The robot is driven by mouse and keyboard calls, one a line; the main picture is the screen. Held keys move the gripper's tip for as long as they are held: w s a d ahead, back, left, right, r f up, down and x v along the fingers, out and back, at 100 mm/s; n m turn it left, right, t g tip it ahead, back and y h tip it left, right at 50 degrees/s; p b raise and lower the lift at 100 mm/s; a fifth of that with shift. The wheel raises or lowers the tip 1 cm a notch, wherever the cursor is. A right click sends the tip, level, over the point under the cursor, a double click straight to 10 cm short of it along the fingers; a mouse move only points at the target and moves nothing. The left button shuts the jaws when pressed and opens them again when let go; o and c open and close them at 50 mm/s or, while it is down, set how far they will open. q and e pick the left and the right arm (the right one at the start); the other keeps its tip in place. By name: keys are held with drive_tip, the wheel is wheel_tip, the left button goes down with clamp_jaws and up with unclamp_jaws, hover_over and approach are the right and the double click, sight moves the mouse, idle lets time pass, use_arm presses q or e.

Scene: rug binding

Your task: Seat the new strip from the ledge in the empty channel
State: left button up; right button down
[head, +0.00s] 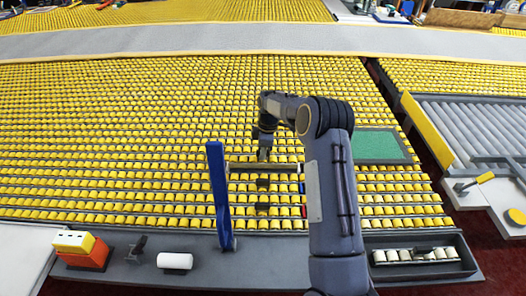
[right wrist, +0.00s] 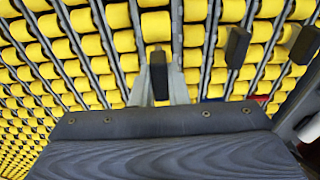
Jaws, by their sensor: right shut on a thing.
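My right gripper (head: 264,154) comes down over the field of yellow rollers and is shut on a thin, straight, olive-beige strip (head: 262,167). The strip lies crosswise below the fingers, roughly level, with dark shadow patches on the rollers in front of it. Whether it touches the rollers I cannot tell. In the right wrist view a dark finger (right wrist: 158,76) shows against the yellow rows, but the strip is not clear there. The grey ledge (head: 205,274) runs along the front. I cannot make out the empty channel. My left gripper is not in view.
A tall blue upright piece (head: 219,195) stands close to the strip's left end. On the ledge are an orange box (head: 82,255), a white roll (head: 175,262) and a dark tray (head: 466,257) of pale rollers. A green panel (head: 380,146) lies right of my arm.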

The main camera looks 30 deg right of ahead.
drive_tip(key=shift+f+b, duration=1.55)
drive_tip(key=shift+f, duration=0.7)
drive_tip(key=c, duration=1.3)
unclamp_jaws()
drive_tip(key=shift+r, duration=0.1)
drive_tip(key=r, duration=0.7)
drive_tip(key=shift+s+d+r+b, duration=0.25)
drive_tip(key=shift+d+r+b, duration=0.1)
drive_tip(key=shift+d+b, duration=0.05)
